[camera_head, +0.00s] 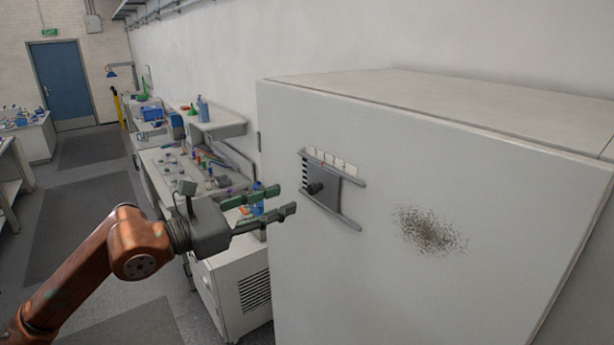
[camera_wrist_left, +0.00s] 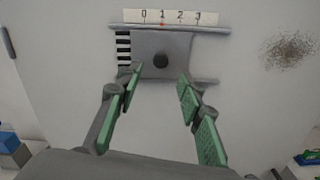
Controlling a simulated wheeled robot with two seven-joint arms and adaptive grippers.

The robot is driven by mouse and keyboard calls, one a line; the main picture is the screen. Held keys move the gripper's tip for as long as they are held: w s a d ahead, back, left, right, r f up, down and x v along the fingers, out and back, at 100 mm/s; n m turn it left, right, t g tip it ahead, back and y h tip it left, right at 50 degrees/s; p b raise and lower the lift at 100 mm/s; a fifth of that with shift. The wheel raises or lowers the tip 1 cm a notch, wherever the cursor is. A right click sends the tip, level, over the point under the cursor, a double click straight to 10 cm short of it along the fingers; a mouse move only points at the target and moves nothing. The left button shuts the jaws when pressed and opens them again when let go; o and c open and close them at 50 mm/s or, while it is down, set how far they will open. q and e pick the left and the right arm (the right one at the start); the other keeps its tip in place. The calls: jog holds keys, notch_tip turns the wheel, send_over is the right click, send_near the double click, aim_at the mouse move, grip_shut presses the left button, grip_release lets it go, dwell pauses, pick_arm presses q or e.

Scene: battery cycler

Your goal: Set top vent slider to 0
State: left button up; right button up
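The top vent slider is a grey plate (camera_head: 328,191) between two rails on the white cabinet front, and it also shows in the left wrist view (camera_wrist_left: 178,46). Its round dark knob (camera_wrist_left: 161,61) lies about below the 1 of the white scale strip (camera_wrist_left: 176,18), marked 0 to 3. A small orange mark sits by the 1. Dark vent slots (camera_wrist_left: 124,47) show left of the plate. My left gripper (camera_head: 287,199) is open and empty in front of the slider. In the left wrist view its green-padded fingertips (camera_wrist_left: 160,74) are apart, just below the knob's two sides. My right gripper is not in view.
The white cabinet (camera_head: 420,130) fills the right side, with a dark speckled stain (camera_head: 430,230) right of the slider. A cluttered lab bench (camera_head: 160,165) stands behind my left arm. A low vented unit (camera_head: 225,290) stands beside the cabinet. Grey floor is open at the left.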

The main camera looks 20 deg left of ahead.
aim_at(309, 190)
pick_arm(q)
jog(key=p+x, duration=0.1)
jog(key=x, duration=0.1)
jog(key=p+x, duration=0.1)
jog(key=x, duration=0.1)
jog(key=p+x, duration=0.1)
jog(key=x, duration=0.1)
jog(key=shift+d+r+p, duration=0.2)
jog(key=shift+r+p, duration=0.15)
jog(key=shift+w+d+f, duration=0.2)
jog(key=shift+w+d, duration=0.15)
jog(key=shift+w, duration=0.3)
jog(key=shift+c, duration=0.4)
jog(key=c, duration=0.5)
grip_shut()
